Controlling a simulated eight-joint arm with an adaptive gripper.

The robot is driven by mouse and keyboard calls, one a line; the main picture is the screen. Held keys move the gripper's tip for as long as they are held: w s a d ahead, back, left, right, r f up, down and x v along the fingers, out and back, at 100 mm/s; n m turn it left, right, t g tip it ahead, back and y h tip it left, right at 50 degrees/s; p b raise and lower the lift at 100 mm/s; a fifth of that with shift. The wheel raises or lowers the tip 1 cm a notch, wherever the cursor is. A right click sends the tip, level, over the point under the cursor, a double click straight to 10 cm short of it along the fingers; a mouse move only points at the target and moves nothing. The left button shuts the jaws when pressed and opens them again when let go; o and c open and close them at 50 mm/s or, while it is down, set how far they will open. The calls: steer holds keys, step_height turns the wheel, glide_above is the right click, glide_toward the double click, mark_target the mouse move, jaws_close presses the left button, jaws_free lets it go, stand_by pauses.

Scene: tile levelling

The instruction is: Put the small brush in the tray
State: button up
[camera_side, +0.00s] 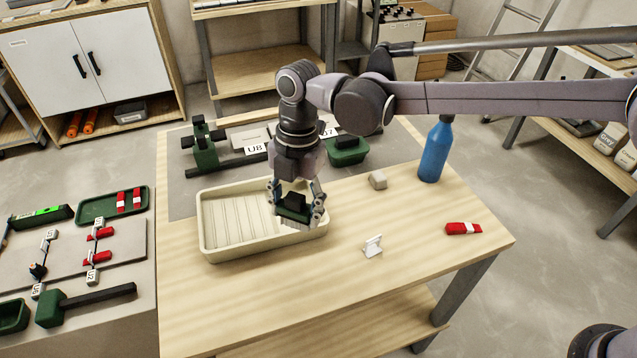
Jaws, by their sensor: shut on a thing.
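The cream tray (208,246) sits on the wooden table, with ridges across its floor. My gripper (298,212) points down over the tray's right end. It is shut on a dark green and black block-like thing (292,204), which I take to be the small brush. My fingers hide part of it. I cannot tell whether it touches the tray floor or hangs just above it.
A blue bottle (436,150), a beige block (378,180), a white bracket (373,245) and a red piece (463,229) stand right of the tray. Green tools (204,150) and a green bin (347,152) lie behind. The table's front is clear.

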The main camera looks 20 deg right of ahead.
steer(key=w+d+m+t, duration=0.1)
steer(key=w+d+m, duration=0.8)
steer(key=w+d, duration=0.3)
glide_toward(261, 214)
steer(key=shift+m+y, duration=0.3)
steer(key=shift+y, duration=0.1)
steer(key=d+f, duration=0.1)
steer(key=d, duration=0.2)
steer(key=d+f, duration=0.1)
steer(key=d, duration=0.1)
steer(key=shift+s+f, duration=0.35)
steer(key=shift+s, duration=0.05)
steer(key=shift+f, duration=2.05)
steer(key=shift+f, duration=0.1)
steer(key=o, duration=1.4)
steer(key=shift+o, duration=0.2)
